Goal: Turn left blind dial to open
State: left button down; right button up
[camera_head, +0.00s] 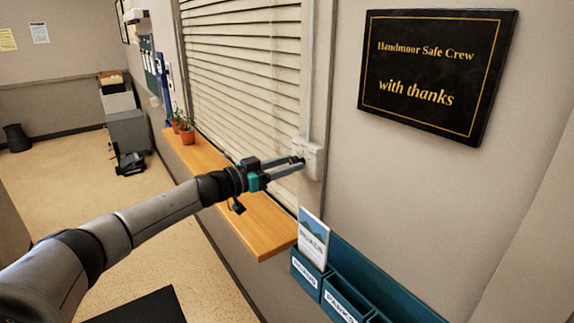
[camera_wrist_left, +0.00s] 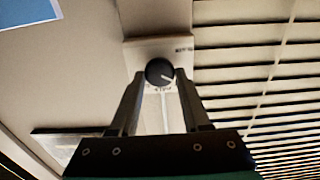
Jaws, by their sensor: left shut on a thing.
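The blind dial (camera_wrist_left: 159,71) is a dark round knob with a white pointer mark, set on a pale control box (camera_wrist_left: 135,52) in the left wrist view. The mark points to the lower right there; the lettering around it is too small to read surely. My left gripper (camera_wrist_left: 159,80) has a finger on each side of the knob and is shut on it. In the head view my left gripper (camera_head: 298,162) reaches the pale wall box (camera_head: 314,157) beside the blind, and the knob is hidden. The blind (camera_head: 245,65) has tilted slats with narrow dark gaps. My right gripper is not in view.
A wooden sill (camera_head: 262,229) runs below the blind under my left arm, with potted plants (camera_head: 187,133) at its far end. A teal leaflet rack (camera_head: 347,281) with a leaflet (camera_head: 313,240) hangs below right. A black plaque (camera_head: 437,72) is on the wall.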

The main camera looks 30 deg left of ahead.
pick_arm(q)
jog(key=shift+m, duration=0.4)
jog(key=m+b, duration=0.2)
jog(key=m, duration=0.5)
jog(key=m+b, duration=0.2)
jog(key=m, duration=0.6)
jog(key=m+b, duration=0.3)
jog(key=m, duration=0.5)
jog(key=shift+s+d+f, duration=0.1)
jog(key=shift+d+f, duration=0.05)
jog(key=shift+f, duration=0.15)
jog(key=shift+m, duration=0.3)
jog(key=shift+c, duration=2)
grip_release()
